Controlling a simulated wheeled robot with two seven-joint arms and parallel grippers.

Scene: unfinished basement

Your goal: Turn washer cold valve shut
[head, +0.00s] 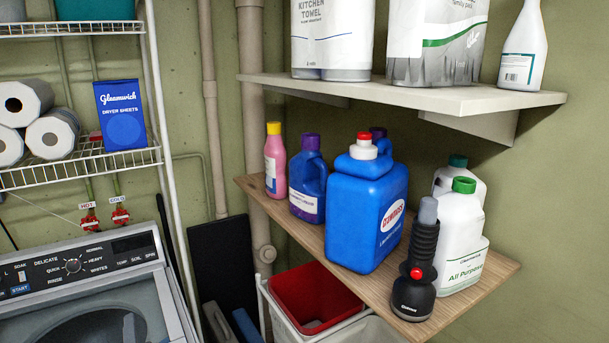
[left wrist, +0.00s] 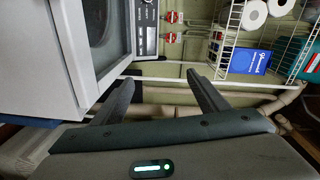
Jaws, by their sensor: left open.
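The cold valve (head: 120,215) is a small red handle under a COLD tag, on a pipe behind the washer (head: 75,285) in the head view. The similar hot valve (head: 90,222) is just left of it. In the left wrist view, which is turned sideways, the cold valve (left wrist: 170,38) seems to be the lower of two red handles, with the hot valve (left wrist: 172,17) above it. My left gripper (left wrist: 160,92) is open and empty, its fingers apart and clear of both valves. My right gripper is in neither view.
A wire shelf (head: 80,165) with paper rolls and a blue dryer sheets box (head: 121,115) hangs above the valves. Its white post (head: 168,170) stands right of them. A wooden shelf (head: 480,285) with several bottles and a red bin (head: 312,295) are farther right.

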